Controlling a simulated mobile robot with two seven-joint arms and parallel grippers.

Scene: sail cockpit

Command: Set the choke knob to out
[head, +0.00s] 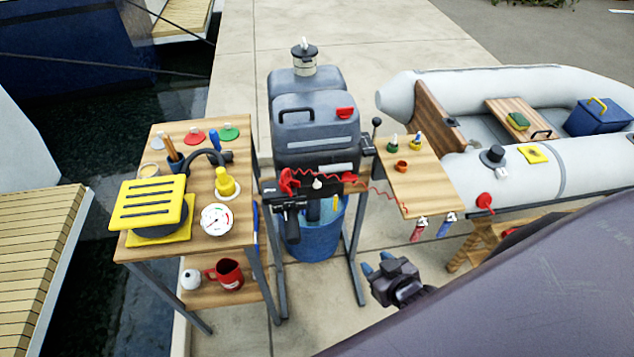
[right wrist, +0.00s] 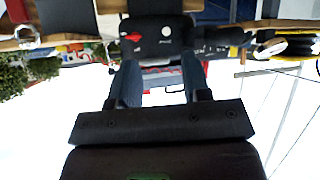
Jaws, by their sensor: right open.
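The outboard motor (head: 316,135) stands on a stand in the middle of the head view, with a dark front panel below its cowl. A small white knob (head: 317,183), which looks like the choke knob, sits on that panel, right of a red clip (head: 289,181) with a coiled red cord. How far out the knob stands cannot be told. In the right wrist view the white knob (right wrist: 166,32) shows beyond the fingers. My right gripper (head: 377,263) is open and empty, below and right of the panel, apart from it. My left gripper is not in view.
A blue bucket (head: 312,238) stands under the motor. A wooden side shelf (head: 420,178) with small items is at right, a tool table (head: 240,168) at left. The tiller handle (head: 291,222) juts forward. An inflatable boat (head: 480,95) lies at right.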

